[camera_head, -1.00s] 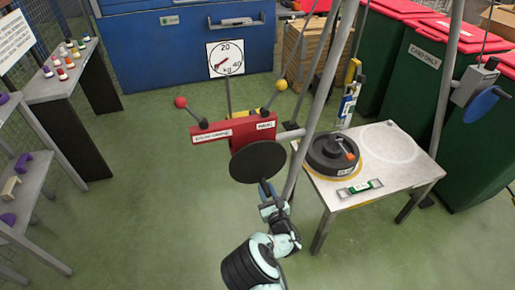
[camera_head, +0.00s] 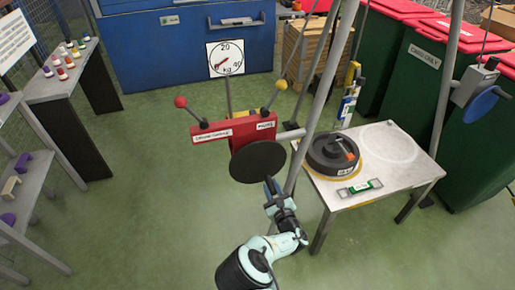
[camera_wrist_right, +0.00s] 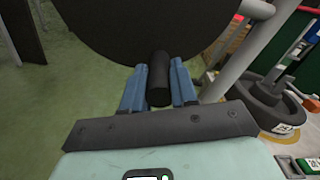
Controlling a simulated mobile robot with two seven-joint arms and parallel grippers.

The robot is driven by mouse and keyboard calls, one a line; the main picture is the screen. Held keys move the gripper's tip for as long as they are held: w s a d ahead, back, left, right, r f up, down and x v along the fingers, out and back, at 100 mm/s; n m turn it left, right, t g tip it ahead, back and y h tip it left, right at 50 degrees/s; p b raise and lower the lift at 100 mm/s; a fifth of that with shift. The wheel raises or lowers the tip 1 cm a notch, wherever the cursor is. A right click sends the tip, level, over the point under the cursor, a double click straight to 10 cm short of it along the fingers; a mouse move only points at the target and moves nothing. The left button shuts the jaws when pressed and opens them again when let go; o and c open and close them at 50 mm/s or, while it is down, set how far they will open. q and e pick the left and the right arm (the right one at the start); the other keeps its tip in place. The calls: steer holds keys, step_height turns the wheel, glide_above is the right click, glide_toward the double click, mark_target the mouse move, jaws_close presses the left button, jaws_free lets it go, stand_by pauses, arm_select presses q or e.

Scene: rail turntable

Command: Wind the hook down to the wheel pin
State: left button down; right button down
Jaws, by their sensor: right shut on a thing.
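A red winch box (camera_head: 238,134) stands left of a tripod leg, with a round black crank disc (camera_head: 257,162) on its front. My right gripper (camera_head: 270,187) is at the disc's lower right edge. In the right wrist view, its blue fingers (camera_wrist_right: 159,88) are shut on a short black crank knob (camera_wrist_right: 158,78) under the disc (camera_wrist_right: 140,25). The black wheel (camera_head: 332,152) lies flat on the white table, with an orange-tipped piece on top. A yellow and blue hanging piece (camera_head: 350,90), seemingly the hook tackle, hangs above the wheel's back edge; its lower end is unclear. My left gripper is out of view.
The grey tripod legs (camera_head: 322,80) rise beside the winch. The white table (camera_head: 405,178) carries a green level (camera_head: 360,188) in front of the wheel. A dial (camera_head: 226,59) stands behind the winch. Another blue-disc winch (camera_head: 482,100) is on the right leg.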

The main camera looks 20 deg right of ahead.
steer(key=shift+d+r, duration=0.1)
steer(key=shift+d, duration=0.35)
steer(key=shift+d+r+n, duration=0.25)
steer(key=shift+d+n, duration=0.15)
steer(key=shift+n, duration=0.25)
steer(key=shift+d+r+n, duration=0.2)
steer(key=shift+d+n, duration=0.15)
steer(key=shift+n, duration=0.3)
steer(key=shift+d+r+n, duration=0.65)
steer(key=shift+r+n, duration=0.05)
steer(key=shift+n, duration=0.5)
steer(key=shift+d+r+n, duration=0.3)
steer(key=shift+r+n, duration=0.1)
steer(key=shift+n, duration=0.3)
steer(key=shift+d+r+n+b, duration=0.15)
steer(key=shift+r+n+b, duration=0.2)
steer(key=shift+n, duration=0.15)
